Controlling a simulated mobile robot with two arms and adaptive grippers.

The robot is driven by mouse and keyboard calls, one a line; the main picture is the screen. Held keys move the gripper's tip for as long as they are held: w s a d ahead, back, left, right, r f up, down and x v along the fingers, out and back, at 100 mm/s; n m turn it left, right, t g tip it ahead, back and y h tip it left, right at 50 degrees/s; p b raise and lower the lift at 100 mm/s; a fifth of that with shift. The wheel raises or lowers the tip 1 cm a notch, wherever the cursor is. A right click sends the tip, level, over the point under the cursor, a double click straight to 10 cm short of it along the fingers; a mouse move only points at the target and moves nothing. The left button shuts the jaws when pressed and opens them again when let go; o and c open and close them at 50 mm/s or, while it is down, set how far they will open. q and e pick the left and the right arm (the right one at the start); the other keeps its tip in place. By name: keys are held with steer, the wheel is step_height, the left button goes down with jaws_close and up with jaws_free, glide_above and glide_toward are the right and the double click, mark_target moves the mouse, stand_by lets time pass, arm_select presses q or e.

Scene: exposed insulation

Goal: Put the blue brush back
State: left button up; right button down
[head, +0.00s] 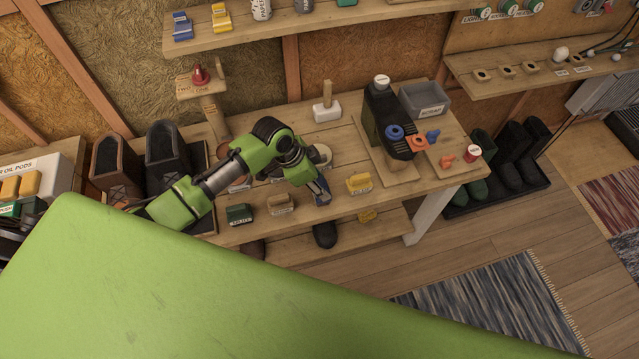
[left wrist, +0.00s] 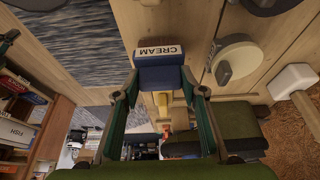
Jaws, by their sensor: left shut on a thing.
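The blue brush (left wrist: 160,76), with a white label reading CREAM, is between the two fingers of my left gripper (left wrist: 160,92) in the left wrist view. In the head view my left gripper (head: 317,182) points down near the bench's front edge, with the blue brush (head: 322,194) at its tips. The brush is in line with a green brush (head: 239,214) and a tan brush (head: 281,203) on the left and a yellow brush (head: 359,183) on the right. I cannot tell whether it touches the bench. My right gripper is not in view.
The wooden bench (head: 450,180) also bears a mallet (head: 327,112), a black machine (head: 384,115) and a grey bin (head: 424,100). Brown boots (head: 118,165) stand left of it. A shelf with small blocks (head: 182,30) is above.

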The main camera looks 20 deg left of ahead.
arm_select(q)
steer(key=shift+f, duration=0.6)
steer(key=shift+f, duration=0.2)
steer(key=o, duration=1)
steer(key=shift+r, duration=0.3)
steer(key=v, duration=1.1)
steer(key=shift+s+a+r+b, duration=0.1)
steer(key=shift+r+b, duration=0.25)
steer(key=shift+r, duration=0.05)
